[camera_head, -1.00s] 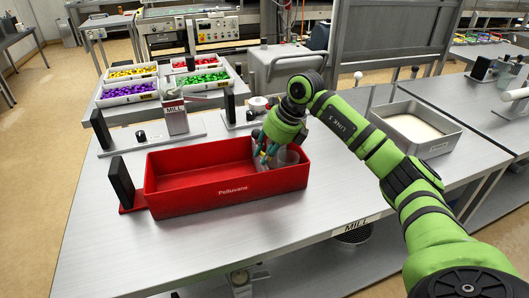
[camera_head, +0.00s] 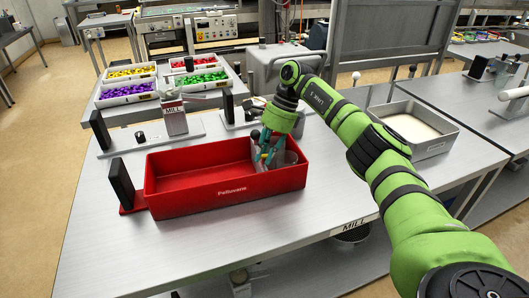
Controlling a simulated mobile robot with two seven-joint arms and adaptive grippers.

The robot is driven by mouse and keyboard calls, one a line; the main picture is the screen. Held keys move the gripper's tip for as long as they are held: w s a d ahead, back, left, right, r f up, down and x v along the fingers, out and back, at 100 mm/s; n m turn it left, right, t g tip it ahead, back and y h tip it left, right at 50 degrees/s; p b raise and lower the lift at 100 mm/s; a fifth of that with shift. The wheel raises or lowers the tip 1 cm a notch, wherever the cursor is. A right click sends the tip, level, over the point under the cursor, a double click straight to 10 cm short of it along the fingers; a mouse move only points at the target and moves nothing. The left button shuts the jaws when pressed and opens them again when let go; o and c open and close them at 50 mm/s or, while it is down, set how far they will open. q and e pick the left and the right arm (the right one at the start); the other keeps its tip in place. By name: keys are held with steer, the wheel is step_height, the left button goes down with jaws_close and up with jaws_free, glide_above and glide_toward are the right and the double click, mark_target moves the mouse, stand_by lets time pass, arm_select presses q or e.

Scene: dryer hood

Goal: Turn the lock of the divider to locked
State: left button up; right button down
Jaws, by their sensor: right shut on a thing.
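A red box (camera_head: 205,196) marked "Pelluvane" stands on the metal table. A grey divider (camera_head: 256,160) crosses it near its right end. My right gripper (camera_head: 266,157) reaches down from above into the right part of the box, at the divider. Its teal fingers are shut on what appears to be the divider's lock. The fingers hide the lock, so I cannot tell which way it is turned. A pale, rounded cup-like thing (camera_head: 289,158) shows just right of the fingers. My left gripper is not in view.
Dark upright plates (camera_head: 121,183) stand left of and behind the box. A small labelled mill (camera_head: 174,117) stands behind it. Trays of coloured pieces (camera_head: 128,91) are at the back left. A metal tray (camera_head: 436,145) is at the right. The table front is clear.

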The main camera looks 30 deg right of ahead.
steer(key=shift+n+g, duration=0.3)
steer(key=shift+n, duration=0.6)
steer(key=c, duration=1.1)
jaws_free()
step_height(320, 180, up, 10)
steer(key=shift+f, duration=0.1)
